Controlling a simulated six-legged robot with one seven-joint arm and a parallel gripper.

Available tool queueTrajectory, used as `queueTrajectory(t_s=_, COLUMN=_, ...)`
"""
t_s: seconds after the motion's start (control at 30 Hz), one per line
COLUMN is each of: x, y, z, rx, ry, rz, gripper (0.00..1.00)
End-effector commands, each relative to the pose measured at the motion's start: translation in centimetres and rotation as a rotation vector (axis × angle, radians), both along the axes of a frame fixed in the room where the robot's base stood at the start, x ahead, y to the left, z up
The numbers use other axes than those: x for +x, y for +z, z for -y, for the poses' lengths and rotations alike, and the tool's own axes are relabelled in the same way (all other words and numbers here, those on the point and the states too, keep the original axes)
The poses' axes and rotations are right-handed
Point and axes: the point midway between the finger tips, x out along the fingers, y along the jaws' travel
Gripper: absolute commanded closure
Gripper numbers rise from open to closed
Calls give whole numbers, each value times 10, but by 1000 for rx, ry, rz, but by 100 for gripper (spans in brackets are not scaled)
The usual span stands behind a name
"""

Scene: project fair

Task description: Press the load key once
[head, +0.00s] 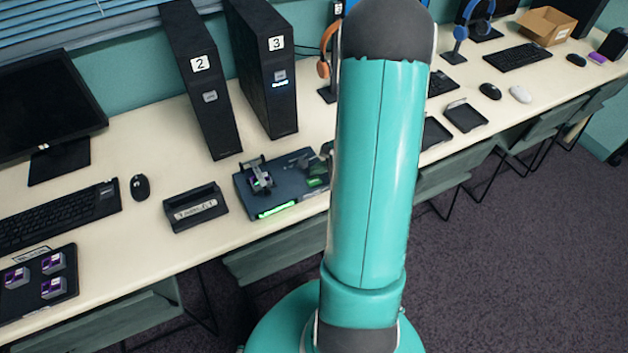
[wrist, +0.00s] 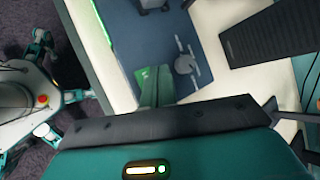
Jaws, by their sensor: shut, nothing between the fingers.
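A dark blue flat device (head: 285,205) sits on the table, with a green glowing strip (head: 277,211) along its front edge. A small clamp (head: 260,178) holding a purple-and-grey chip stands on its left part. A green key (head: 317,182), which looks like the load key, is on its right part, near my arm. In the wrist view the green key (wrist: 143,80) shows beside my shut, empty gripper (wrist: 158,72), whose fingertips overlap its edge. I cannot tell whether they touch it or whether it is pressed down. My arm hides the device's right end in the head view.
A labelled black holder (head: 195,207) and a mouse (head: 140,187) are left of the device. Black towers numbered 2 (head: 205,90) and 3 (head: 268,85) stand behind. A tray with several purple chips (head: 40,280) is front left. A headphone stand (head: 327,94) stands behind my arm.

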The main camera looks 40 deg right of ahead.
Motion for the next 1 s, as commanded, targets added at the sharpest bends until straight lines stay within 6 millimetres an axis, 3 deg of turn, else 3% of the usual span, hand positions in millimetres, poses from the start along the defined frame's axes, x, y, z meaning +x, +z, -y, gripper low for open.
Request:
queueTrajectory(t_s=0.4, x=0, y=33, z=0, rx=0, ry=1, rz=-1, gripper=100)
queueTrajectory(t_s=1.0, x=0, y=33, z=0, rx=1, ry=0, rz=-1, gripper=100)
